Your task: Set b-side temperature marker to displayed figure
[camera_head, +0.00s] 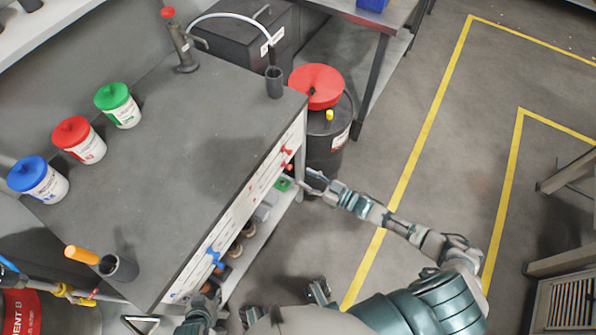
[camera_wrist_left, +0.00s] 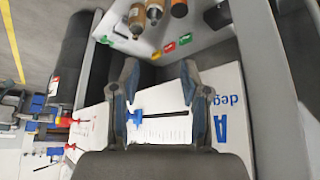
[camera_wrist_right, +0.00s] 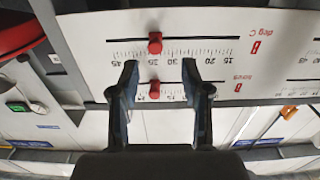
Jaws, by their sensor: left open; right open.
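The white panel (camera_head: 234,220) on the table's side carries slotted scales. In the right wrist view the b-side scales appear upside down. I see no readable displayed figure.
Blue (camera_head: 38,179), red (camera_head: 79,140) and green (camera_head: 118,105) lidded tubs stand on the grey tabletop (camera_head: 180,170). A dark drum (camera_head: 325,138) with a red lid stands close beyond the b-side end. Bottles (camera_wrist_left: 155,12) sit on the shelf below.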

